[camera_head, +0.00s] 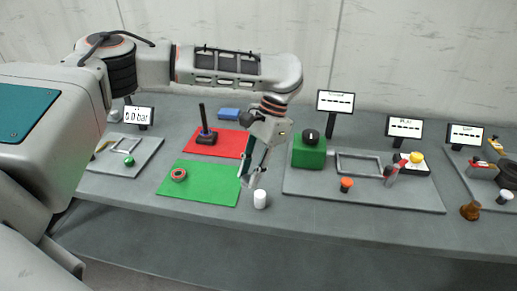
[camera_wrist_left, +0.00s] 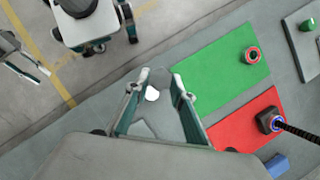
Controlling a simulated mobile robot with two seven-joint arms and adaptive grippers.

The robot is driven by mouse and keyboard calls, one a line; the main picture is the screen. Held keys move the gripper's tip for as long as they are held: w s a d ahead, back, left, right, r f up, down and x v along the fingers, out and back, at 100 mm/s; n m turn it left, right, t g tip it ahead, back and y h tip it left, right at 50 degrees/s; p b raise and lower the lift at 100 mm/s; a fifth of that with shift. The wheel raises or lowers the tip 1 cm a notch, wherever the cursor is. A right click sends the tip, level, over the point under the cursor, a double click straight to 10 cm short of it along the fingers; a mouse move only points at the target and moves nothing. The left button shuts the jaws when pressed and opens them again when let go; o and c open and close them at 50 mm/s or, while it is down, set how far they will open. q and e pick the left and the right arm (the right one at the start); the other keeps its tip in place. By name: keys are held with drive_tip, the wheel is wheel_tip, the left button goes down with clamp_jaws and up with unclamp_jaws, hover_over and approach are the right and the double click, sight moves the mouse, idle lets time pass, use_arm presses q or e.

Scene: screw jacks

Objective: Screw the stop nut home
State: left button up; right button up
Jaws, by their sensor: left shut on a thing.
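My left gripper (camera_head: 248,178) hangs over the front of the bench, between the green mat and the right-hand board. A dark ring-shaped part with a red rim (camera_head: 179,174) lies on the green mat (camera_head: 212,190). A dark base with an upright black threaded rod (camera_head: 205,131) stands on the red mat (camera_head: 228,149).
A blue block (camera_head: 229,113) lies behind the red mat. The right-hand board (camera_head: 330,193) carries a green box (camera_head: 309,153), a frame and an orange-topped knob (camera_head: 346,184). Display screens (camera_head: 336,101) stand behind. The front edge of the bench is close to the gripper.

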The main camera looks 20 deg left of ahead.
use_arm(q)
drive_tip(key=shift+s+a+f+n+g+h, duration=0.1)
drive_tip(key=shift+s+a+f+n+h, duration=0.2)
drive_tip(key=shift+s+n, duration=0.5)
drive_tip(key=shift+s+a+f+n+g+h, duration=0.1)
drive_tip(key=shift+s+n+h, duration=0.4)
drive_tip(key=shift+n, duration=0.65)
drive_tip(key=shift+s+a+f+n+g+h, duration=0.1)
drive_tip(key=shift+s+a+f+n+h, duration=0.15)
drive_tip(key=shift+s+n, duration=0.6)
drive_tip(key=shift+w, duration=0.1)
